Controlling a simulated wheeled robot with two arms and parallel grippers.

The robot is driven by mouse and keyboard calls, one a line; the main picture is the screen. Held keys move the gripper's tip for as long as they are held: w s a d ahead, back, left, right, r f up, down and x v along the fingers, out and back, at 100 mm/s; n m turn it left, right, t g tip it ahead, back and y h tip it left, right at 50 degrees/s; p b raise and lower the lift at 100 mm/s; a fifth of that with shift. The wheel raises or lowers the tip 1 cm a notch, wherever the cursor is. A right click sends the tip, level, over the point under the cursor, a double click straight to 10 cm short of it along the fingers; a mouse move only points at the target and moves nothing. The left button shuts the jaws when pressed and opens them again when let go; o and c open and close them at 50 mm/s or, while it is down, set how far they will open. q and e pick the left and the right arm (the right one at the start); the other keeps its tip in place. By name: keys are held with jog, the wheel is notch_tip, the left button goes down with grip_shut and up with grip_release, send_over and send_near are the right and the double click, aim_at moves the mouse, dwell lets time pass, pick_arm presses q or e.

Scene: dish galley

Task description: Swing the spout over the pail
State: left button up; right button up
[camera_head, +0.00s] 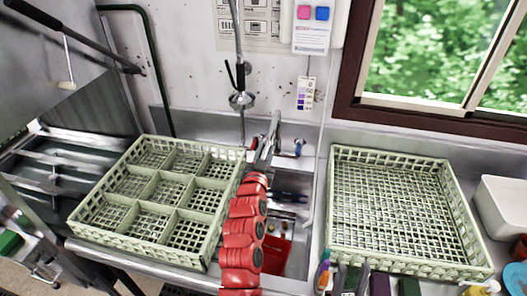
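The silver spout (268,146) rises at the back of the sink and angles down toward the front left, with a blue tap handle (298,148) on its right. A red segmented arm, which looks like my left one, runs from the bottom edge up to the spout. Its end, my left gripper (258,176), is just below the spout's front end; its fingers are too small to make out, and contact is unclear. A red object, possibly the pail (276,255), sits low in the sink, partly hidden by the arm. My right gripper is not visible.
A divided green rack (140,238) stands left of the sink, and an open green rack (335,215) stands right. A hanging hose (240,100) comes down behind the spout. Small coloured items line the front right edge. A white tub (503,205) is at far right.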

pick_arm(q)
jog(key=shift+o, duration=1.1)
jog(key=shift+d, duration=0.25)
jog(key=shift+o, duration=1)
jog(key=shift+w+d+f, duration=0.1)
jog(key=shift+d, duration=0.05)
jog(key=shift+a, duration=0.2)
jog(key=shift+s+a+f+b, duration=0.1)
jog(key=shift+s+b, duration=0.35)
jog(key=shift+s, duration=0.3)
jog(key=s+a, duration=0.2)
jog(key=s, duration=1.3)
jog(key=shift+s+a, duration=0.3)
jog(key=shift+s, duration=0.05)
